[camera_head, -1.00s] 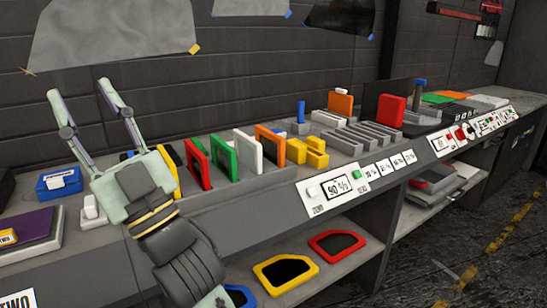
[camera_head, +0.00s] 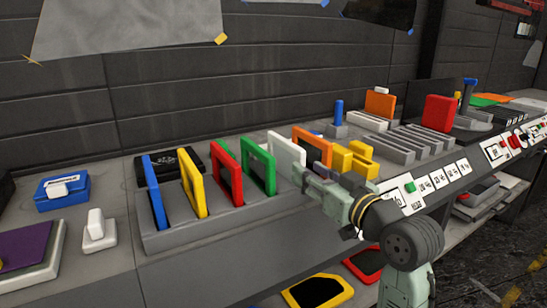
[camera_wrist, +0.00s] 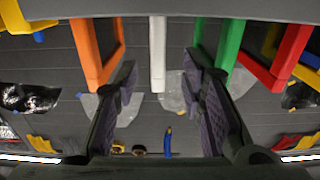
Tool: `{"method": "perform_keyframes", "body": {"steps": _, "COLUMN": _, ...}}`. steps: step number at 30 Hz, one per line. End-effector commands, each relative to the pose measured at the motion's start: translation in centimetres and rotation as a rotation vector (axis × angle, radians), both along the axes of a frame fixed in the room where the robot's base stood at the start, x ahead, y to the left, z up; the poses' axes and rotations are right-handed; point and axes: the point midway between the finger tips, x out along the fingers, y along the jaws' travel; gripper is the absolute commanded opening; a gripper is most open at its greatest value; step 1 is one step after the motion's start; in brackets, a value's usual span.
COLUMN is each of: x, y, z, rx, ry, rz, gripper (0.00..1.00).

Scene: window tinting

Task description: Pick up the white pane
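The white pane (camera_head: 285,148) stands upright in the grey rack (camera_head: 240,213), between the green pane (camera_head: 258,166) and the orange pane (camera_head: 313,146). In the head view my gripper (camera_head: 303,178) is at its near side and hides its lower right part. In the wrist view my gripper (camera_wrist: 163,80) is open, with a finger on each side of the white pane (camera_wrist: 158,55), which appears edge-on and roughly centred. There is a visible gap on both sides. I cannot tell how far the pane reaches in between the fingers.
Red (camera_head: 228,172), yellow (camera_head: 194,183) and blue (camera_head: 155,192) panes stand farther left in the rack. Yellow blocks (camera_head: 352,160) and grey slotted holders (camera_head: 415,143) lie to the right. A white-handled block (camera_head: 98,232) and a blue box (camera_head: 62,192) sit at left.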

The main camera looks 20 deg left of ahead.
Motion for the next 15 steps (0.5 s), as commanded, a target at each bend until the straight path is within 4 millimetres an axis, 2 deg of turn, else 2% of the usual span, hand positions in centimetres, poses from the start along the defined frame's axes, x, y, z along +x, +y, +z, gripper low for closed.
{"method": "perform_keyframes", "body": {"steps": 5, "x": 0.3, "y": -0.1, "z": -0.1, "rx": -0.004, "ry": 0.007, "rz": -0.002, "gripper": 0.37}}
{"method": "perform_keyframes", "body": {"steps": 15, "x": 3.1, "y": 3.6, "z": 0.0, "rx": -0.004, "ry": 0.007, "rz": -0.001, "gripper": 0.37}}
